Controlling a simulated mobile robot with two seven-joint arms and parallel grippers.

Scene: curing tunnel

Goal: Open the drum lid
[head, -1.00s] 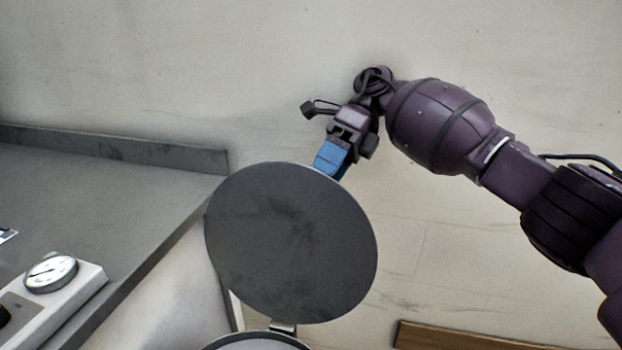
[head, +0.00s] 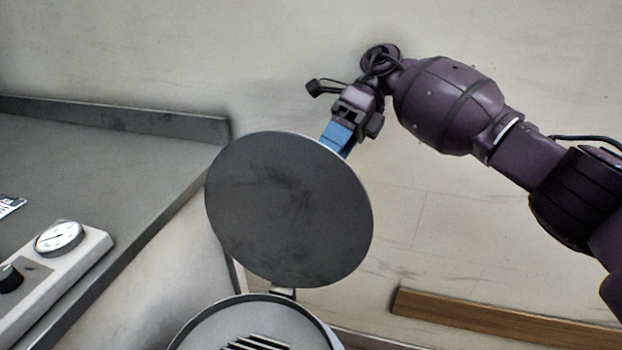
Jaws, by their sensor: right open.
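The drum lid (head: 288,210) is a round dark grey disc, raised and standing steeply above the drum (head: 190,328). A small hinge (head: 283,293) joins it to the drum's rim at the lid's lower edge. The drum's mouth is uncovered and shows a pale inside with dark slots; its lower part is cut off by the frame. My right gripper (head: 338,138) has blue fingers and is open at the lid's upper right edge. The lid hides the fingertips, so I cannot tell whether they touch it. My left gripper is not in view.
A grey bench (head: 110,165) with a raised back edge stands at left. On it is a control box (head: 72,272) with a round gauge (head: 58,237) and a dark knob (head: 10,278). A brown wooden strip (head: 490,325) lies at lower right. The pale wall behind is bare.

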